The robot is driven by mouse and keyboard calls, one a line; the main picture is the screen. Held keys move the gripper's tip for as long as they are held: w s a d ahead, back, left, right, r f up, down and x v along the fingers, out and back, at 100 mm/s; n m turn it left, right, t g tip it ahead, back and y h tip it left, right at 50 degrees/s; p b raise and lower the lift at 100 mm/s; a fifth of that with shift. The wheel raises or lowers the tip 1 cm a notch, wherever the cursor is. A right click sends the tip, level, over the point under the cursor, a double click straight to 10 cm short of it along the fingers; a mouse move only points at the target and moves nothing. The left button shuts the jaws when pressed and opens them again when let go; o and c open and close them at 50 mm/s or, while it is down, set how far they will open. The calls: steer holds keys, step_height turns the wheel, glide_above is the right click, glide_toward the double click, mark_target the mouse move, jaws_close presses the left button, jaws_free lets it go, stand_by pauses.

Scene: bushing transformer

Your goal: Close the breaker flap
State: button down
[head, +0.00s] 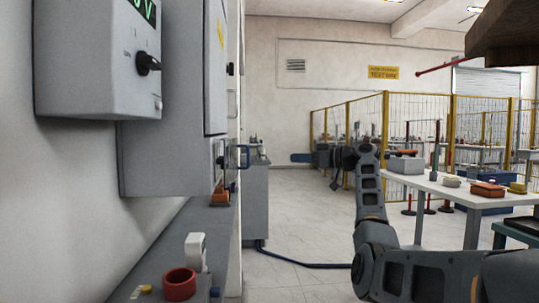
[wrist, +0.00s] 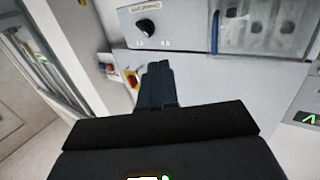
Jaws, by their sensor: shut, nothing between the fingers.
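In the wrist view, a light grey panel has a recessed window with several breakers (wrist: 262,22). A blue upright handle (wrist: 215,32) stands at the window's left edge. I cannot make out the flap itself or how far it stands open. In the head view a blue handle (head: 243,157) sticks out from the right side of the wall cabinet (head: 160,100), seen edge-on. My gripper (head: 293,157) is to the right of that handle, apart from it, with its blue fingers pointing left. In the wrist view the fingers (wrist: 158,66) are together and empty, below the panel's black knob (wrist: 146,27).
A grey box with a green display and knob (head: 148,62) hangs at the left. Below is a ledge with a red ring (head: 179,284) and a white device (head: 195,252). A white table (head: 455,190) with parts stands right. The floor between is mostly clear.

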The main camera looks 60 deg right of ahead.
steer(key=s+a+m+h+p, duration=0.1)
steer(key=s+a+h+p, duration=0.1)
steer(key=s+a+p, duration=0.1)
steer(key=p, duration=0.3)
glide_toward(248, 157)
steer(key=w+p, duration=0.2)
steer(key=w, duration=0.4)
steer(key=shift+w+d+f+m+h+p, duration=0.3)
steer(key=shift+w+d+f+m+h, duration=0.05)
steer(key=shift+d+m+h, duration=0.1)
steer(key=w+b, duration=0.1)
steer(key=b, duration=0.2)
steer(key=shift+w+a+f, duration=0.1)
steer(key=shift+w+f, duration=0.15)
steer(key=shift+w, duration=0.15)
steer(key=shift+w+r, duration=0.2)
steer(key=shift+r, duration=0.1)
steer(key=shift+a, duration=0.1)
